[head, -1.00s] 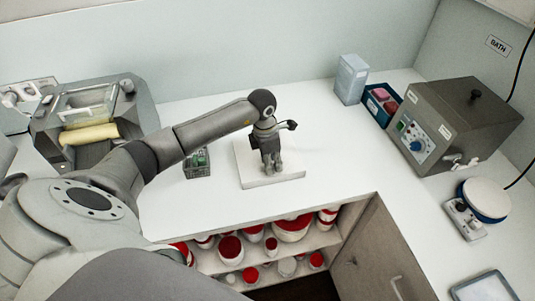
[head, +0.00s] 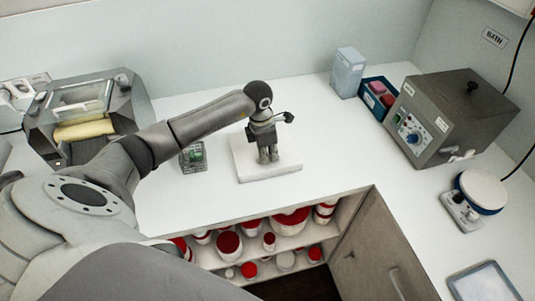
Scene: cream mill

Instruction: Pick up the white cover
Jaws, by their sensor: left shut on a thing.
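The white cover (head: 285,168) is a flat, pale, square slab in the middle of the white counter. My left gripper (head: 268,159) points straight down over the middle of it, with its fingers close together. It is shut on the cover, but the fingers hide the spot they hold. I cannot tell whether the cover is clear of the counter. My right gripper is not in view.
A wire basket with green items (head: 194,157) stands just left of the cover. A grey bath unit (head: 455,115), blue bin (head: 378,99) and round-topped device (head: 481,192) stand right. Below, an open cupboard holds several red-lidded jars (head: 229,243).

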